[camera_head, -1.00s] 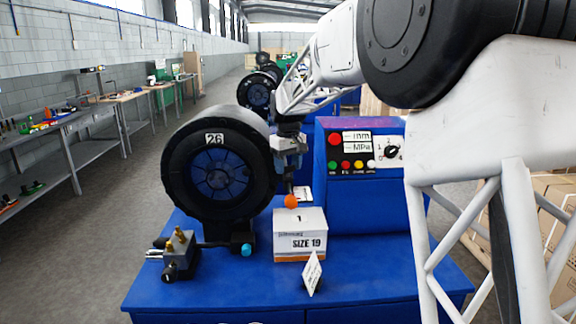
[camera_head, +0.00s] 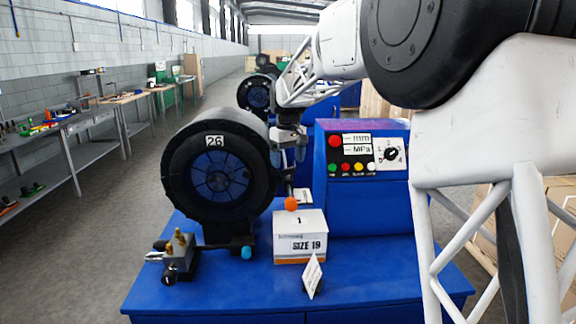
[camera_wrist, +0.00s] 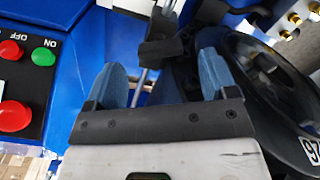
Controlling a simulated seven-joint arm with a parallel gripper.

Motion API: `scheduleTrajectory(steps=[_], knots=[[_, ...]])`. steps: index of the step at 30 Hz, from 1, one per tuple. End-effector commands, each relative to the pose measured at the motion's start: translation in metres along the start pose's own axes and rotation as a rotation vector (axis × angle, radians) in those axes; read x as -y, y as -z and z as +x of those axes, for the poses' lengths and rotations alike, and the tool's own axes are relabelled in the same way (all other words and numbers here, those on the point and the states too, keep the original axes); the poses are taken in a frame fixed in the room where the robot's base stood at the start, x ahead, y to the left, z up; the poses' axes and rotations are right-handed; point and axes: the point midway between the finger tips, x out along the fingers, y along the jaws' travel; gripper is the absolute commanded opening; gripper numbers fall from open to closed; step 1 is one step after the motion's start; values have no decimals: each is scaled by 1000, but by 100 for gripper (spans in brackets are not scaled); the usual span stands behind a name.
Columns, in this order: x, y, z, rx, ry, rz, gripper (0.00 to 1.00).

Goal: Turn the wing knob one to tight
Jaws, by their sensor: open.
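A black knob (camera_head: 391,154) sits on a white marked plate on the blue control panel, right of the crimper head. Another dark knob (camera_head: 171,273) is on the small valve block (camera_head: 181,247) at the left of the blue bench. I cannot tell for sure which is wing knob one. My gripper (camera_head: 288,152) hangs between the crimper's right side and the panel, above the size box, apart from both knobs. In the wrist view its blue fingers (camera_wrist: 160,80) are spread, with a metal rod (camera_wrist: 141,82) and a black block (camera_wrist: 160,52) visible beyond them. Nothing is visibly held.
The round black crimper head (camera_head: 217,178), marked 26, stands close left of my gripper. An orange ball (camera_head: 291,203) and a white SIZE 19 box (camera_head: 300,237) are below. A small card (camera_head: 313,276) stands in front. The bench's front right is clear.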

Motion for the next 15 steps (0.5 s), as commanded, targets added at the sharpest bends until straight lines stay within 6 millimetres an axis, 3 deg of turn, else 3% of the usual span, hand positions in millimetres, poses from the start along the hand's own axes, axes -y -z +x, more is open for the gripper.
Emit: scheduleTrajectory(steps=[9, 15], knots=[[0, 0, -39, -1, 0, 0, 79], [0, 0, -49, -1, 0, 0, 79]])
